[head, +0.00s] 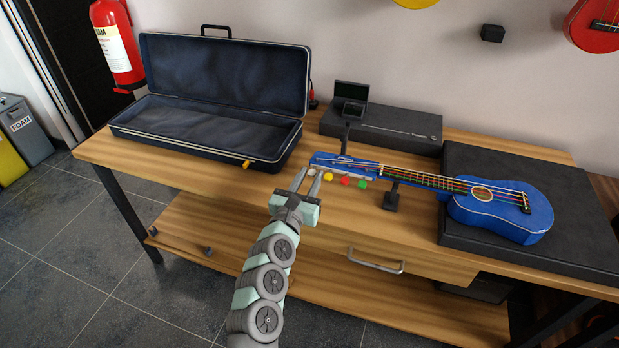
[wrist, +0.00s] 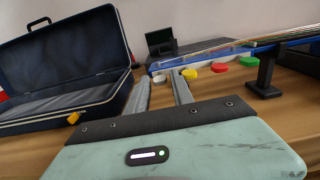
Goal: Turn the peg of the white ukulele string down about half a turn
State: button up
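The blue ukulele (head: 505,215) lies with its body on a black block and its headstock (head: 335,160) pointing left. Along the headstock's near side sit the white peg (head: 311,172), yellow peg (head: 328,177), red peg (head: 346,181) and green peg (head: 362,184). My gripper (head: 307,177) is open and empty, its two fingers pointing at the white peg end of the row. In the wrist view, the white peg (wrist: 157,74) shows in the gap between the fingertips, seemingly just ahead of them. The yellow peg (wrist: 189,74) is close to the right fingertip. Contact cannot be told.
An open dark case (head: 215,125) stands left on the wooden table (head: 305,215). A black neck stand (head: 391,197) is right of the pegs. A flat black box (head: 385,130) with a small dark open device (head: 350,98) lies behind. The front table strip is clear.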

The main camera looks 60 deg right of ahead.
jog(key=shift+a, duration=0.1)
jog(key=s+a+p, duration=0.1)
jog(key=a+p, duration=0.1)
jog(key=a, duration=0.8)
jog(key=shift+s+a, duration=0.3)
